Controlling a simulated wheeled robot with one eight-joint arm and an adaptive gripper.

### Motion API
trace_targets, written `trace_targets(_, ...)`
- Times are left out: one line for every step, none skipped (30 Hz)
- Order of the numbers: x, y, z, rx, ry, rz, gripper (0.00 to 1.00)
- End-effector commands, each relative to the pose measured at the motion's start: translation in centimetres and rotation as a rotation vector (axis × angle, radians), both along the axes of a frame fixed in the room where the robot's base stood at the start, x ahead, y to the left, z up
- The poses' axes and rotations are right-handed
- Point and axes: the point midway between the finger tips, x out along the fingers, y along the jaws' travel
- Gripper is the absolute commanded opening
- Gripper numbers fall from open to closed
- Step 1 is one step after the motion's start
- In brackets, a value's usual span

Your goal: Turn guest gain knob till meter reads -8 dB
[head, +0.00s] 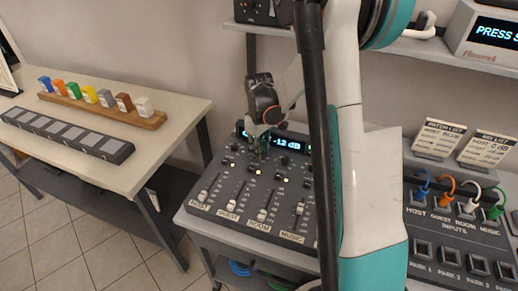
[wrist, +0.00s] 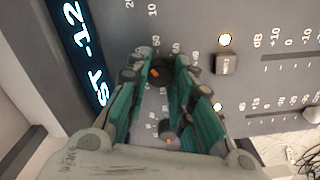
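The mixing console (head: 215,210) has a HOST, GUEST, ROOM and MUSIC fader along its front and small knobs above. Its meter (head: 287,142) reads -12 dB in the head view; the wrist view shows "ST -12" on the meter (wrist: 88,50). My gripper (head: 258,150) points down at the upper knobs. In the wrist view, a dark knob with an orange mark (wrist: 160,72) lies between the fingertips of my gripper (wrist: 164,62). Whether the fingers press on it cannot be seen. A second orange-marked knob (wrist: 168,130) lies nearer the palm.
A patch panel with coloured cables (head: 455,210) and two cards (head: 438,138) stand at right. A left table (head: 180,98) holds coloured blocks. A shelf (head: 410,46) hangs above.

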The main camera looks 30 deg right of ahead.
Motion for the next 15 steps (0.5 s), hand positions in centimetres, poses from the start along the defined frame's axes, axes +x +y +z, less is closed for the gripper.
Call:
trace_targets(0.0, 0.0, 0.01, 0.0, 0.0, 0.0, 0.0)
trace_targets(0.0, 0.0, 0.01, 0.0, 0.0, 0.0, 0.0)
trace_targets(0.0, 0.0, 0.01, 0.0, 0.0, -0.004, 0.0)
trace_targets(0.0, -0.01, 0.01, 0.0, 0.0, -0.011, 0.0)
trace_targets(0.01, -0.01, 0.01, 0.0, 0.0, -0.023, 0.0)
trace_targets(0.0, -0.01, 0.01, 0.0, 0.0, -0.044, 0.0)
trace_targets(0.01, -0.01, 0.01, 0.0, 0.0, -0.066, 0.0)
trace_targets(0.01, -0.01, 0.01, 0.0, 0.0, -0.091, 0.0)
trace_targets(0.01, -0.01, 0.02, 0.0, 0.0, -0.127, 0.0)
trace_targets(0.01, -0.01, 0.02, 0.0, 0.0, -0.154, 0.0)
trace_targets(0.01, -0.01, 0.02, 0.0, 0.0, -0.18, 0.0)
trace_targets(0.01, -0.01, 0.02, 0.0, 0.0, -0.213, 0.0)
trace_targets(0.01, -0.01, 0.02, 0.0, 0.0, -0.234, 0.0)
trace_targets(0.01, -0.01, 0.02, 0.0, 0.0, -0.255, 0.0)
trace_targets(0.01, -0.01, 0.02, 0.0, 0.0, -0.277, 0.0)
